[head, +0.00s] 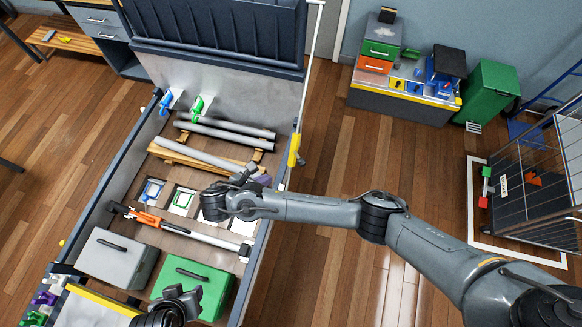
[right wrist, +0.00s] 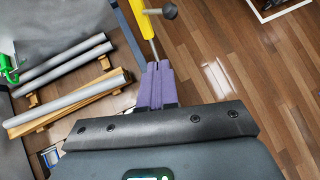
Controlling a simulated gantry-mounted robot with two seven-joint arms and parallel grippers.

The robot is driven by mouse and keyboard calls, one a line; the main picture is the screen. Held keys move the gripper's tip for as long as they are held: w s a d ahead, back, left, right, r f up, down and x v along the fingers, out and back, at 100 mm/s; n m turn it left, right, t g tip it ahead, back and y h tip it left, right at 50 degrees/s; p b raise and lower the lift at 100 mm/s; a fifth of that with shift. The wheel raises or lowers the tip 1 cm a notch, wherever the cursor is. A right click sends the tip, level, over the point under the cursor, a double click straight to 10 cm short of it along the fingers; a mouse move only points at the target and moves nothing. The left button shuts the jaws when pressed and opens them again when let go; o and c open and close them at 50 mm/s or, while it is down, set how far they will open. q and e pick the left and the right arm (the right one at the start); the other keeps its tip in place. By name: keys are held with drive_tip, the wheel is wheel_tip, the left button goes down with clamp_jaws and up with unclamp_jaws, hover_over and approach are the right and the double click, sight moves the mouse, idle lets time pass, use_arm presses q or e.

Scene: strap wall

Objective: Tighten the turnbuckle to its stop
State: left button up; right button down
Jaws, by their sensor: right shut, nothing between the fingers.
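The yellow-bodied fitting on a thin metal rod, which looks like the turnbuckle (head: 294,150), hangs along the right side of the grey bed in the head view. In the right wrist view the turnbuckle (right wrist: 134,22) is at the top, with a dark round knob beside it and a thin rod running down toward my fingers. My right gripper (head: 265,180) is just below it; its purple fingers (right wrist: 158,66) are shut and empty. I cannot tell whether they touch the rod. What seems to be my left gripper (head: 182,300) shows only partly at the bottom edge; its fingers are unclear.
The grey bed (head: 90,185) holds pipes (head: 225,133) on wooden supports, an orange-ended bar (head: 190,230), a grey case (head: 117,258) and a green case (head: 193,284). Blue and green clips sit at its back. Open wooden floor (head: 335,125) lies to the right, with a wire cage cart (head: 535,170) beyond.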

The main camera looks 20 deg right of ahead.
drive_tip(key=shift+f, duration=0.1)
drive_tip(key=b, duration=0.3)
approach(298, 156)
wheel_tip(298, 156, down, 3)
drive_tip(key=s, duration=0.2)
drive_tip(key=shift+w+d+f+p, duration=0.1)
drive_tip(key=shift+d+p, duration=0.1)
drive_tip(key=shift+d, duration=0.35)
drive_tip(key=shift+w+d+f+p, duration=0.1)
drive_tip(key=shift+w+d+p, duration=0.05)
drive_tip(key=shift+d, duration=0.35)
drive_tip(key=shift+r, duration=0.1)
